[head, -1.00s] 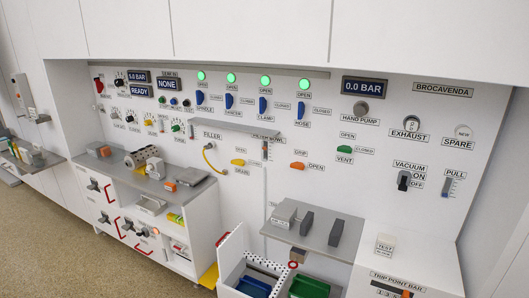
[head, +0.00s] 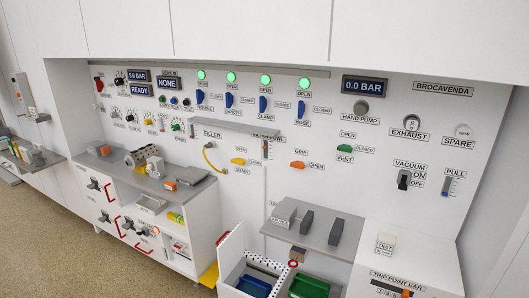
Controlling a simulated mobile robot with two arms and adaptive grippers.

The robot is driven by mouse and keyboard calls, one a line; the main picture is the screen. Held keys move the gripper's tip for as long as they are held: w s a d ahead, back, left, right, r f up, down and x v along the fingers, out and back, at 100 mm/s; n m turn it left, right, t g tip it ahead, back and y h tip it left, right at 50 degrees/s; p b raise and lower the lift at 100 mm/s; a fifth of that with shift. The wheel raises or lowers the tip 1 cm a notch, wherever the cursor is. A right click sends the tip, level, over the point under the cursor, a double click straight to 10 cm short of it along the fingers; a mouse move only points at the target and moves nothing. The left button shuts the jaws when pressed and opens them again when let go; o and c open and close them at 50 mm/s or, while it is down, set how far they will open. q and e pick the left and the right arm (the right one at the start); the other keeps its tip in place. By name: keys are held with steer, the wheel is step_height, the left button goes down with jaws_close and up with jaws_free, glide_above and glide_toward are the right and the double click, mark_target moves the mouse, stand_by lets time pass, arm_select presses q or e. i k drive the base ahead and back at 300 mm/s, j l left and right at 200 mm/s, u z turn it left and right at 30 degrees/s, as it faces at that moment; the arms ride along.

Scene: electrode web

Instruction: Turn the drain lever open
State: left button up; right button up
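The drain lever (head: 238,161) is a small yellow handle on the white wall panel, left of the middle in the head view. It lies roughly level, with a small label reading DRAIN under it. The labels beside it are too small to read surely. Neither of my grippers shows in this view, and nothing is touching the lever.
A grey ledge (head: 235,127) juts out above the lever. A curved yellow filler handle (head: 211,158) is to its left, an orange grip lever (head: 298,165) and a green vent lever (head: 343,149) to its right. A grey shelf (head: 313,232) with dark blocks stands lower right.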

mark_target(238, 160)
steer(key=i+j+z, duration=0.15)
steer(key=i, duration=0.3)
steer(key=i+j+z, duration=0.1)
steer(key=i, duration=0.4)
steer(key=i+j+z, duration=0.15)
steer(key=i, duration=0.3)
steer(key=j, duration=0.1)
